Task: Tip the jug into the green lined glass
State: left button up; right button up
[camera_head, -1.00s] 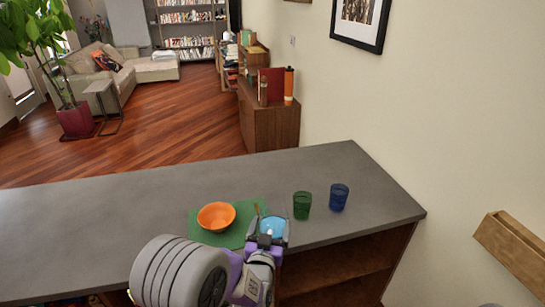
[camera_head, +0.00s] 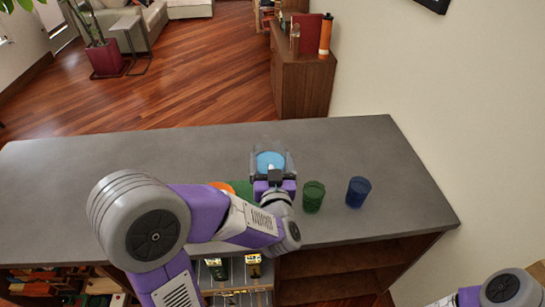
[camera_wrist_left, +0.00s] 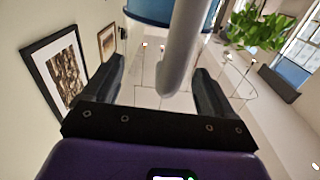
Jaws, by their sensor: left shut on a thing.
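The jug (camera_head: 270,161) is clear with blue inside and is held in my left gripper (camera_head: 274,183) above the grey counter. In the left wrist view the jug's pale handle (camera_wrist_left: 182,50) runs between the two dark fingers (camera_wrist_left: 165,95), which are shut on it; the jug's blue body (camera_wrist_left: 150,10) shows at the top edge. The green lined glass (camera_head: 313,197) stands upright on the counter, to the right of my left gripper and apart from the jug. My right arm (camera_head: 508,290) shows at the lower right corner, but its gripper is out of view.
A blue glass (camera_head: 357,191) stands close to the right of the green one. An orange bowl (camera_head: 221,187) and green mat (camera_head: 243,190) are mostly hidden behind my left arm. The counter (camera_head: 130,160) is clear to the left and at the far right.

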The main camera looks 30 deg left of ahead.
aim_at(280, 165)
pick_arm(q)
jog(key=shift+w+d+f+m, duration=0.25)
jog(key=shift+d+f+m, duration=0.15)
jog(key=shift+d+f, duration=0.15)
jog(key=shift+w+d+f+m+b, duration=0.4)
jog(key=shift+f, duration=0.15)
jog(key=w+d+f+m, duration=0.3)
jog(key=d+f+m, duration=0.2)
jog(key=m, duration=0.1)
jog(key=shift+w+d+m, duration=0.3)
jog(key=shift+d, duration=0.05)
jog(key=shift+a+f, duration=0.1)
jog(key=shift+f, duration=0.3)
jog(key=shift+w+d+f+m, duration=0.15)
jog(key=shift+d+f+m, duration=0.3)
jog(key=shift+f, duration=0.25)
